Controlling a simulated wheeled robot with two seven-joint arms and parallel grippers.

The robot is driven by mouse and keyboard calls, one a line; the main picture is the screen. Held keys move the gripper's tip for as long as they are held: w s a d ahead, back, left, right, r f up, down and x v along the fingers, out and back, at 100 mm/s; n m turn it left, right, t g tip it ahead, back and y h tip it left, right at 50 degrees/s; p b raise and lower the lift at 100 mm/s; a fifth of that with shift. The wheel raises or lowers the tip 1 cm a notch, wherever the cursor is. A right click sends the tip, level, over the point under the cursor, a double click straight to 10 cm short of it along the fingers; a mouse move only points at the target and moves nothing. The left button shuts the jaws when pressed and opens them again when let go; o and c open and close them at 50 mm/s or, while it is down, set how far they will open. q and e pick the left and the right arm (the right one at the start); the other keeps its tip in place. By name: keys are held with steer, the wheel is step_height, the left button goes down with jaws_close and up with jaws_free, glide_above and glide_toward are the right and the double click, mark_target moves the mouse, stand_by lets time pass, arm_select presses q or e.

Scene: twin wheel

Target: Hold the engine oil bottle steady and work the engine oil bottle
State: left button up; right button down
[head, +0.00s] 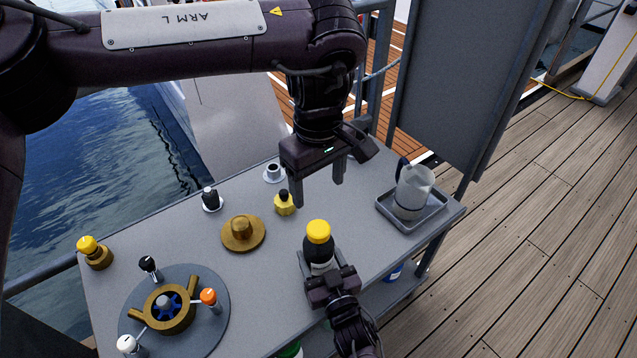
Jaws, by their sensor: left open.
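The engine oil bottle (318,252) is dark with a yellow cap (318,231) and a pale label low on its front. It stands upright near the front edge of the grey table (370,240). My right gripper (319,262) comes from below in the picture, with its fingers on both sides of the bottle's body, shut on it. The lower part of the bottle is hidden behind this gripper. My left gripper (319,187) points down, open and empty, above the table and behind the bottle, apart from the cap.
A clear jug (412,190) stands in a grey tray (432,218) at right. A yellow jar (285,204), a brass hat-shaped piece (243,234) and a small black-topped item (211,199) stand left of the bottle. A round plate (210,335) bears a wheel with coloured handles.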

mark_target(324, 268)
steer(key=shift+c, duration=1.6)
jaws_free()
steer(key=v, duration=0.7)
steer(key=shift+s+d, duration=0.15)
steer(key=shift+s, duration=0.25)
